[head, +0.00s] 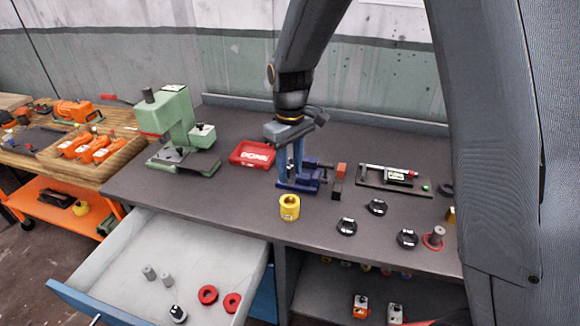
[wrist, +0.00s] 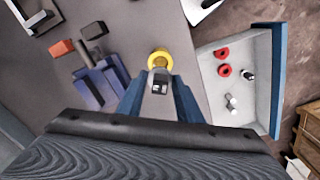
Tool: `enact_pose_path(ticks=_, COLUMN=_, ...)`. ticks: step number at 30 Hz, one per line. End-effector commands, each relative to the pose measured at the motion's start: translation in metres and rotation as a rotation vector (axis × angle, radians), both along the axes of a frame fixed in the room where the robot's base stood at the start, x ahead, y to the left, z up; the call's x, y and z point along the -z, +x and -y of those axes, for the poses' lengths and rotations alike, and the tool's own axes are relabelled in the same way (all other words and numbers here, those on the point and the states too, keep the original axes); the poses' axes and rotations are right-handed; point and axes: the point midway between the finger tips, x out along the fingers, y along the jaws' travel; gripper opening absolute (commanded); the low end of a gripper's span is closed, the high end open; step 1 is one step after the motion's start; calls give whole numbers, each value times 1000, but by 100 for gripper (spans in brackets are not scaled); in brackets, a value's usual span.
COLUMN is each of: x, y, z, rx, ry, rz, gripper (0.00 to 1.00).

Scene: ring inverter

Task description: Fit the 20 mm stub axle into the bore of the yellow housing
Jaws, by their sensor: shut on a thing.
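The yellow housing (head: 289,207) stands upright on the bench near its front edge, bore facing up. It also shows in the wrist view (wrist: 160,54), just beyond my fingertips. My gripper (head: 291,178) points down above the bench, behind the housing in the head view. In the wrist view my gripper (wrist: 160,92) is shut on a grey piece with a dark label, apparently the stub axle (wrist: 158,107). The piece overlaps the housing's near edge in that view; I cannot tell whether they touch. In the head view the held piece is not clearly visible.
A blue vise (head: 313,182) stands close beside my fingers. A red tray (head: 252,153) and green press (head: 172,130) are to the left. Black rings (head: 347,226) lie to the right. The open drawer (head: 215,250) holds grey cylinders (head: 149,272) and red rings (head: 208,294).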

Motion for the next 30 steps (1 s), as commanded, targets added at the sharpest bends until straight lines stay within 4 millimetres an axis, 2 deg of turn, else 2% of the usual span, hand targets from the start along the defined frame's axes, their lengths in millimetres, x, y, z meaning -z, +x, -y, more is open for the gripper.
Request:
enact_pose_path(ticks=2, x=-1, y=0, z=0, rx=-1, ry=0, rz=0, gripper=3)
enact_pose_path(ticks=21, x=52, y=0, z=-1, rx=-3, ry=0, rz=0, gripper=3)
enact_pose_path(ticks=30, x=58, y=0, z=-1, rx=-2, ry=1, rz=1, gripper=3)
